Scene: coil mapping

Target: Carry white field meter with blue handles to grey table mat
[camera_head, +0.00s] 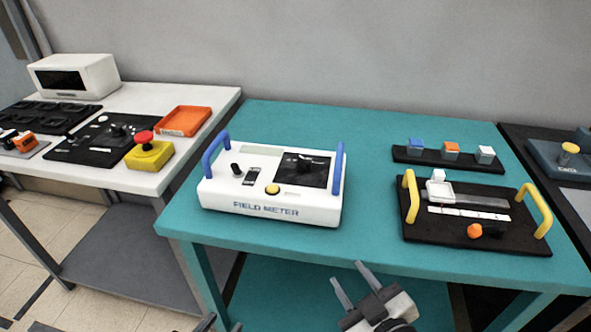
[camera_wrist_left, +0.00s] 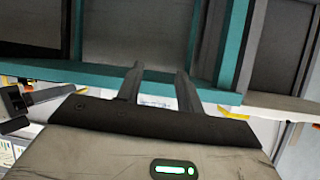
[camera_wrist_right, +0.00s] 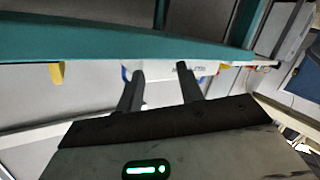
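The white field meter (camera_head: 250,207) stands on the teal table in the head view. A blue handle rises at its left side (camera_head: 210,152) and another at its right side (camera_head: 338,170). A flat light grey patch (camera_head: 577,198) lies on the dark table at the right edge; I cannot tell whether it is the grey mat. My right gripper (camera_head: 355,284) is open and empty in front of the teal table, and its spread fingers show in the right wrist view (camera_wrist_right: 160,72). My left gripper (camera_head: 221,323) barely shows at the bottom edge; the left wrist view (camera_wrist_left: 158,80) shows it open and empty.
A black panel with yellow handles (camera_head: 420,233) stands right of the meter on the teal table (camera_head: 372,252). Behind it is a black strip with several coloured blocks (camera_head: 450,160). The white table (camera_head: 205,100) holds an orange tray (camera_head: 184,121) and a red-topped yellow button box (camera_head: 149,155).

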